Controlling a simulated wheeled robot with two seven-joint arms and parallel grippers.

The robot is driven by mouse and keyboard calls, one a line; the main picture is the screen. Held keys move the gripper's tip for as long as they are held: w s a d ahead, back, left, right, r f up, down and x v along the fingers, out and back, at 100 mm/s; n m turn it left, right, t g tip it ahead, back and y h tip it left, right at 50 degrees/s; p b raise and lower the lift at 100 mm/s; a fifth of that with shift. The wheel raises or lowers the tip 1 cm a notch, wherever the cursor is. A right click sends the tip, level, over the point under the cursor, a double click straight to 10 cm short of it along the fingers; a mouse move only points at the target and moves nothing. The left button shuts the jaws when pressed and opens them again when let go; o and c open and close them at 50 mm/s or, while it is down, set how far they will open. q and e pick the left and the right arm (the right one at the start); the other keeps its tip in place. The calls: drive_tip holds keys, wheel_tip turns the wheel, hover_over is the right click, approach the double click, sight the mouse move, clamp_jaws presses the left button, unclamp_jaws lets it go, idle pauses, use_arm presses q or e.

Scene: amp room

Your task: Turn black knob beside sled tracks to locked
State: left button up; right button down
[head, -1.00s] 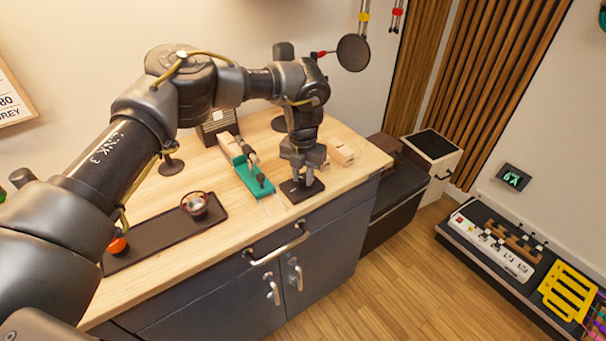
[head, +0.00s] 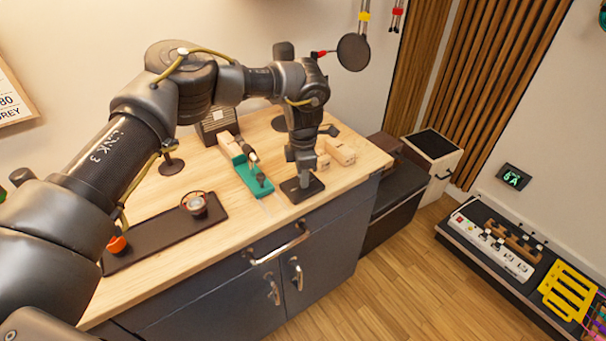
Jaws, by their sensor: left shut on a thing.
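My left gripper (head: 304,178) points straight down at the right part of the wooden cabinet top. It is shut on the black knob, which is mostly hidden by the fingers. The knob stands on a small black base plate (head: 290,190) that shows around the fingertips. The green sled track (head: 252,177) lies just left of the plate, with a wooden block and a dark-handled part on it. Any lock marking on the knob cannot be made out. My right gripper is not in view.
Wooden blocks (head: 340,151) lie just behind my left gripper. A round black disc (head: 353,52) hangs behind the arm.

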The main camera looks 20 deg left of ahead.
use_arm(q)
drive_tip(key=m, duration=0.6)
drive_tip(key=shift+r+m, duration=0.1)
drive_tip(key=shift+m, duration=0.2)
drive_tip(key=m, duration=0.6)
drive_tip(key=shift+d, duration=0.1)
drive_tip(key=shift+m, duration=0.5)
drive_tip(key=o, duration=1)
wheel_tip(320, 180, up, 11)
drive_tip(key=b, duration=0.1)
drive_tip(key=shift+b, duration=0.35)
